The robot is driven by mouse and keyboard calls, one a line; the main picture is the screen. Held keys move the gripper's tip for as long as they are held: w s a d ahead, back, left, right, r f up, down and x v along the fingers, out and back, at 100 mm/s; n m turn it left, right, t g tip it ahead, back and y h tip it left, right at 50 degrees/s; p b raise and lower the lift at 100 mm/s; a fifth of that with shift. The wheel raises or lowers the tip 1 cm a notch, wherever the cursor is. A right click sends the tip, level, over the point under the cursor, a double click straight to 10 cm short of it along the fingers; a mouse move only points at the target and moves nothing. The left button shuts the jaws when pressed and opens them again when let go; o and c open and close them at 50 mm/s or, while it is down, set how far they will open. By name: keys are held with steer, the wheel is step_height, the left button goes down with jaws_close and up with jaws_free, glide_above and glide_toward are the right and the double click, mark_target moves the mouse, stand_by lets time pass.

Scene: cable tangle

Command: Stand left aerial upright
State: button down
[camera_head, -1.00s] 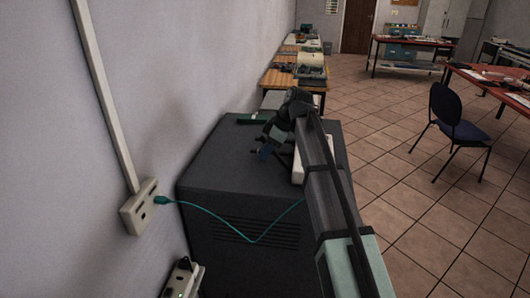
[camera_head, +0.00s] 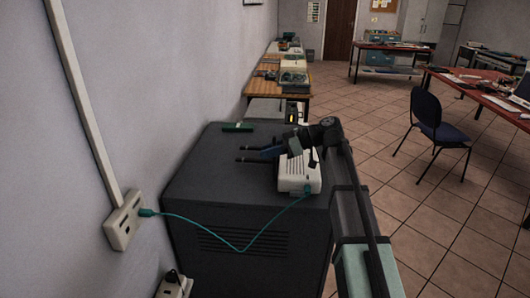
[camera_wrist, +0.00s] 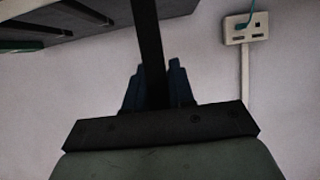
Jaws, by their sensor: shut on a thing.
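The white router (camera_head: 298,177) lies on top of the dark cabinet, partly behind my arm. Two thin dark rods (camera_head: 246,148) stick out leftward beside my gripper, roughly level; I cannot tell from the head view which is the left aerial. My gripper (camera_head: 268,152) is over the router's far left side, its blue fingers small and dark there. In the wrist view, a black bar, apparently the left aerial (camera_wrist: 147,45), runs from the top edge down between the blue fingers of my gripper (camera_wrist: 156,78), which is shut on it. The aerial's base is hidden.
A teal cable (camera_head: 210,230) hangs from the wall socket (camera_head: 124,221) to the router. A green item (camera_head: 238,127) lies at the cabinet's (camera_head: 195,170) back. The wall is close on the left. Benches stand behind; a chair (camera_head: 436,125) and open floor are at right.

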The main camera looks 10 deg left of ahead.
steer(key=shift+d, duration=0.15)
stand_by(0.4)
steer(key=c, duration=1)
jaws_free()
steer(key=shift+c, duration=0.2)
steer(key=v, duration=1.4)
steer(key=shift+f, duration=0.3)
steer(key=shift+d, duration=0.1)
